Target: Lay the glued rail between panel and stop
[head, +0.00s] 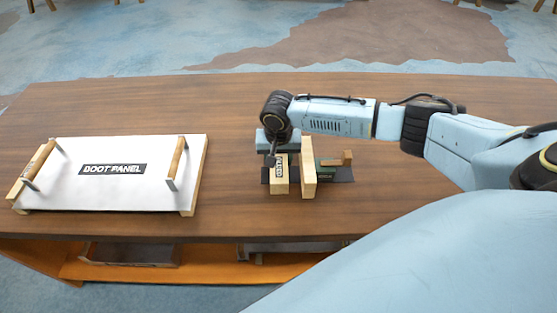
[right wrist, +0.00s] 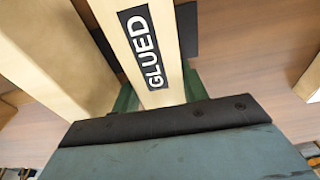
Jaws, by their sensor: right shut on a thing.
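The glued rail (head: 279,183) is a pale wooden bar with a black "GLUED" label, in the middle of the head view. My right gripper (head: 273,158) is shut on it from above; in the right wrist view the rail (right wrist: 143,45) runs out from between the fingers. A taller pale board (head: 308,170) stands just right of the rail, with a narrow gap. A small wooden block piece (head: 346,158) is further right; I cannot tell which of these is the stop. A white panel (head: 110,190) labelled "BOOT PANEL" lies at the left. My left gripper is out of view.
The boot panel has wooden bar handles (head: 176,158) at both ends. A dark mat (head: 342,174) lies under the wooden pieces. The brown table (head: 235,110) is clear between panel and rail and along the back. A shelf (head: 210,265) with trays is below.

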